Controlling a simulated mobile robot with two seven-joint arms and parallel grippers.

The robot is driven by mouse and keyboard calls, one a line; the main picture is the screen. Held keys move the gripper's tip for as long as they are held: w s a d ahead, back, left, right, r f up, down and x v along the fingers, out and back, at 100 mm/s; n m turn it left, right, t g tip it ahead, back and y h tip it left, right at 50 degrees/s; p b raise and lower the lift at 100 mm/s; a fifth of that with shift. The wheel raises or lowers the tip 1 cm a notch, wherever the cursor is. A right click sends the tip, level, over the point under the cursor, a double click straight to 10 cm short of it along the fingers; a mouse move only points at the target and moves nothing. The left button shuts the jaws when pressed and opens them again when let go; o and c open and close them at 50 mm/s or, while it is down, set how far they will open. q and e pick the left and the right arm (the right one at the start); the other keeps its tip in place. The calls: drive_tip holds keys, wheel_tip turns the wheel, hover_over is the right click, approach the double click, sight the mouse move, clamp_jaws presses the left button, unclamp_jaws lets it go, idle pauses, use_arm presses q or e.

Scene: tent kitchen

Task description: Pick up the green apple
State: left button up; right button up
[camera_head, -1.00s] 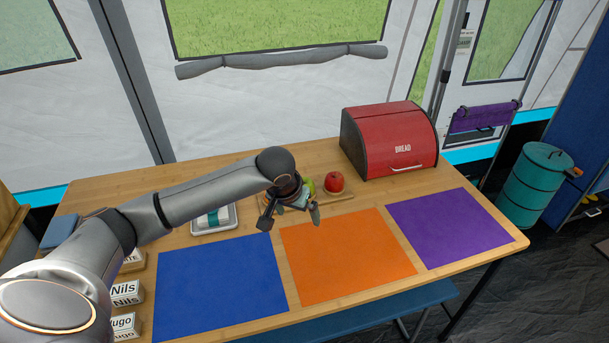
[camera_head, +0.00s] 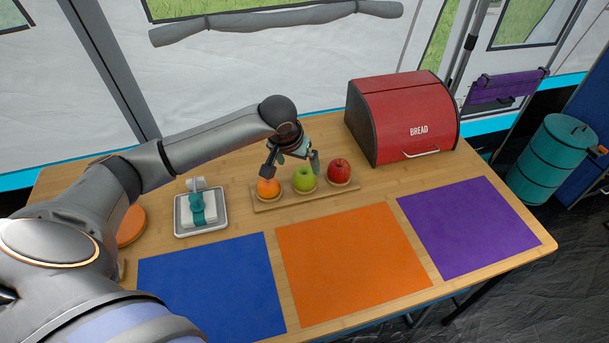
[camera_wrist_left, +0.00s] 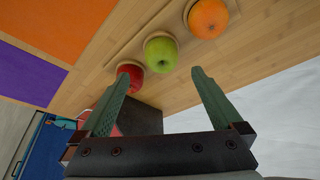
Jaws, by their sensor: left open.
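The green apple (camera_head: 303,179) sits in the middle of a wooden fruit board (camera_head: 291,201), between an orange (camera_head: 268,188) on the left and a red apple (camera_head: 339,171) on the right. My left gripper (camera_head: 291,167) is open and empty, over the back of the board close to the green apple. In the left wrist view the green apple (camera_wrist_left: 161,53) lies beyond the two open fingers (camera_wrist_left: 160,100), roughly between their lines, with the red apple (camera_wrist_left: 131,76) by one fingertip and the orange (camera_wrist_left: 208,18) at the top. My right gripper is not in view.
A red bread box (camera_head: 403,117) stands at the back right of the table. A tray (camera_head: 201,226) with a white and teal item is left of the fruit. Blue (camera_head: 210,285), orange (camera_head: 350,262) and purple (camera_head: 470,225) mats lie in front.

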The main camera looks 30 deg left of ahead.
sight(303, 173)
use_arm(q)
drive_tip(key=x, duration=0.4)
drive_tip(key=shift+f, duration=0.2)
drive_tip(key=x, duration=0.2)
drive_tip(key=b+x, duration=0.1)
drive_tip(key=x, duration=0.2)
drive_tip(key=shift+w+a+r, duration=0.1)
drive_tip(key=shift+w+a, duration=0.05)
drive_tip(key=shift+w, duration=0.25)
drive_tip(key=shift+w+f, duration=0.1)
drive_tip(key=shift+f, duration=0.15)
drive_tip(key=c, duration=1.3)
